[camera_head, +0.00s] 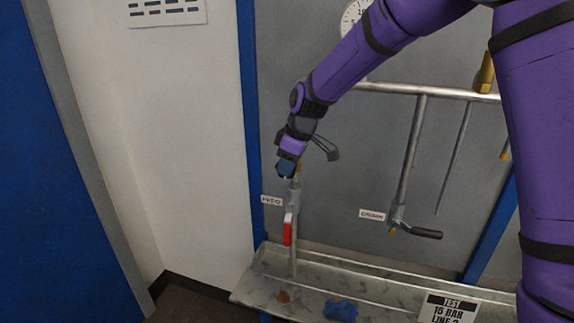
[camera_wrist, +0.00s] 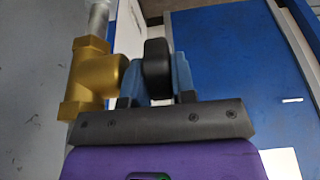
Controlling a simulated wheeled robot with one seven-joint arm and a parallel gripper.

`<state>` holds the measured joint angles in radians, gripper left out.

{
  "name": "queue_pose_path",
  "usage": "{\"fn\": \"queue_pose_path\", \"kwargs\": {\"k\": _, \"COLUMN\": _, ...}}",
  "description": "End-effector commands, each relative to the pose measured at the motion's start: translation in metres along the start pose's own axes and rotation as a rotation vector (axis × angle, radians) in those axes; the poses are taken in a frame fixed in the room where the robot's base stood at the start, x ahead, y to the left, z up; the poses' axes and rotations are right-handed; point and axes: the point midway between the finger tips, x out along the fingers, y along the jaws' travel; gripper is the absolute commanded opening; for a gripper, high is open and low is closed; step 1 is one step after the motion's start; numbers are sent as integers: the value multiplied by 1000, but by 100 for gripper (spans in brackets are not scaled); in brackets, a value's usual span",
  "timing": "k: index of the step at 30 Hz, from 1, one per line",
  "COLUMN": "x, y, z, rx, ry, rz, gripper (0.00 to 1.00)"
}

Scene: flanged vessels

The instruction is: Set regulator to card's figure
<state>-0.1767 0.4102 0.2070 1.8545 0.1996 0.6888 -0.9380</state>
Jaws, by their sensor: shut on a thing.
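The regulator is a brass body (camera_wrist: 88,82) with a black knob (camera_wrist: 156,64) in the wrist view. My gripper (camera_wrist: 158,78) is shut on the knob, with a blue finger on either side. In the head view my gripper (camera_head: 287,168) is at the top of the left pipe, and it mostly hides the regulator.
A red-handled valve (camera_head: 288,229) is on the pipe below my gripper. A dark-handled valve (camera_head: 420,233) hangs to the right. A metal tray (camera_head: 390,281) runs below, with a blue cloth (camera_head: 341,310) in it. A white wall is to the left.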

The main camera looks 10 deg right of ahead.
Motion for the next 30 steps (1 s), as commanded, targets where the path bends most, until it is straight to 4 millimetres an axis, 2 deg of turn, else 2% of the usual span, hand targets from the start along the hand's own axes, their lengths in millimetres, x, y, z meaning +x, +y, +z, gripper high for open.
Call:
{"fn": "queue_pose_path", "kwargs": {"k": 12, "x": 0, "y": 0, "z": 0, "rx": -1, "ry": 17, "rz": 1, "gripper": 1}}
{"fn": "queue_pose_path", "kwargs": {"k": 13, "x": 0, "y": 0, "z": 0, "rx": -1, "ry": 17, "rz": 1, "gripper": 31}}
{"fn": "queue_pose_path", "kwargs": {"k": 14, "x": 0, "y": 0, "z": 0, "rx": -1, "ry": 17, "rz": 1, "gripper": 35}}
{"fn": "queue_pose_path", "kwargs": {"k": 23, "x": -2, "y": 0, "z": 0, "rx": 0, "ry": 17, "rz": 2, "gripper": 35}}
{"fn": "queue_pose_path", "kwargs": {"k": 26, "x": -10, "y": 1, "z": 0, "rx": 0, "ry": 18, "rz": 4, "gripper": 35}}
{"fn": "queue_pose_path", "kwargs": {"k": 30, "x": -31, "y": 1, "z": 0, "rx": 0, "ry": 19, "rz": 5, "gripper": 35}}
